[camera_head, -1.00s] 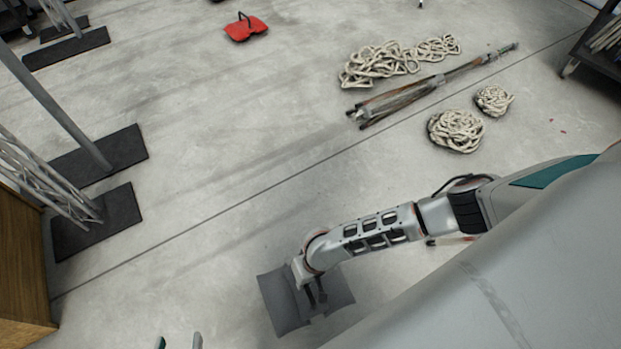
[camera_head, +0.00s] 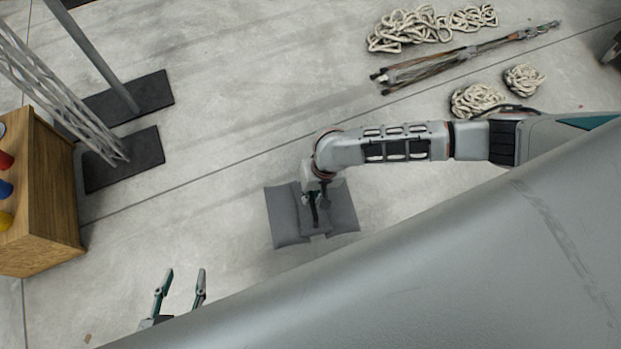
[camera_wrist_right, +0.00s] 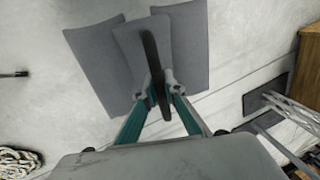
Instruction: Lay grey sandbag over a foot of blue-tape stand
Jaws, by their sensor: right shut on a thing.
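The grey sandbag (camera_head: 287,215) hangs from my right gripper (camera_head: 318,203) in the head view, its two halves spread to either side. In the right wrist view the sandbag (camera_wrist_right: 97,62) lies beyond the fingers, and my right gripper (camera_wrist_right: 160,92) is shut on its dark strap handle (camera_wrist_right: 152,60). My left gripper (camera_head: 184,285) is open and empty at the lower left of the head view. No stand with blue tape can be made out in these frames.
A wooden cabinet (camera_head: 55,215) with coloured round items stands at the left. Metal posts on dark base plates (camera_head: 124,160) stand behind it. Coiled ropes (camera_head: 405,28) and a folded stand (camera_head: 430,68) lie at the upper right. The floor between is clear.

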